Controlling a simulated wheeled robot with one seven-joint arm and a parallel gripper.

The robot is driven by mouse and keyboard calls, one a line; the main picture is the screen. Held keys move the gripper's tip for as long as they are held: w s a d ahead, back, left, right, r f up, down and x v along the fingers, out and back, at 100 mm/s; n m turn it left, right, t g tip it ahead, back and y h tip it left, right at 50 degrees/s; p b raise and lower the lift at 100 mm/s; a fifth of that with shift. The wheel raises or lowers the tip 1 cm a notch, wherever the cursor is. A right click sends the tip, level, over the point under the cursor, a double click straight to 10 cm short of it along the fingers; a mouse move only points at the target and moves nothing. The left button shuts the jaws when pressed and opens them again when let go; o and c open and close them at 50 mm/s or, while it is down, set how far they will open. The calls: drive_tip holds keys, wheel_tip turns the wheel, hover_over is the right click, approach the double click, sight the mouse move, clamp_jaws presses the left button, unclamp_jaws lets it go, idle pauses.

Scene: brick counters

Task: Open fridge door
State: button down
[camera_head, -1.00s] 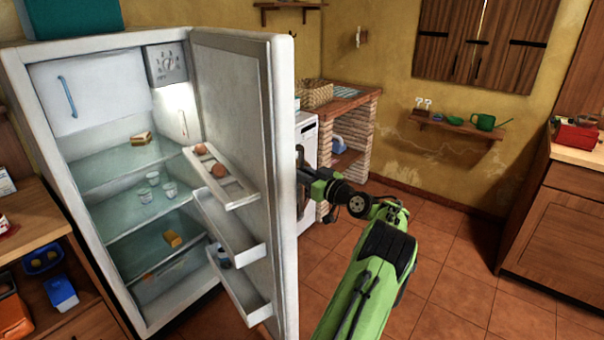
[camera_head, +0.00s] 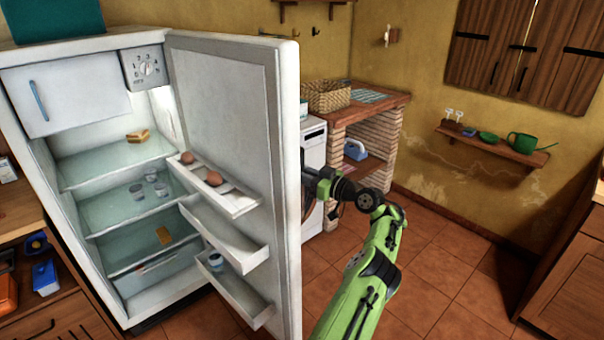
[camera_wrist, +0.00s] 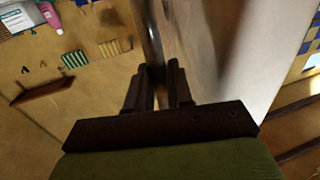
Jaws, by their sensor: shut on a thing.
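The white fridge (camera_head: 60,45) stands at the left with its door (camera_head: 222,105) swung wide open, so the inner side and door shelves face me. The door's handle is mostly hidden behind the door in the head view. My gripper (camera_head: 306,178) is at the outer side of the door, partly hidden by its edge. In the wrist view my gripper (camera_wrist: 158,72) has its fingers closed around a dark, narrow bar, which looks like the door handle (camera_wrist: 152,35). The pale door surface (camera_wrist: 205,45) runs beside it.
Inside are small cups (camera_head: 150,182) and food; eggs (camera_head: 214,178) sit on a door shelf. A white appliance (camera_head: 313,150) and a brick counter (camera_head: 370,108) stand behind the door. A wooden counter (camera_head: 575,285) is at the right. Tiled floor (camera_head: 430,270) is open between.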

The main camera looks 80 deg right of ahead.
drive_tip(key=shift+w+d+r, duration=0.15)
drive_tip(key=shift+w+r, duration=0.05)
drive_tip(key=shift+r, duration=0.05)
drive_tip(key=c, duration=1.4)
unclamp_jaws()
drive_tip(key=o, duration=0.3)
drive_tip(key=shift+w+f, duration=0.15)
drive_tip(key=shift+w, duration=0.3)
drive_tip(key=p+v, duration=0.2)
drive_tip(key=v, duration=1.4)
drive_tip(key=shift+d, duration=0.25)
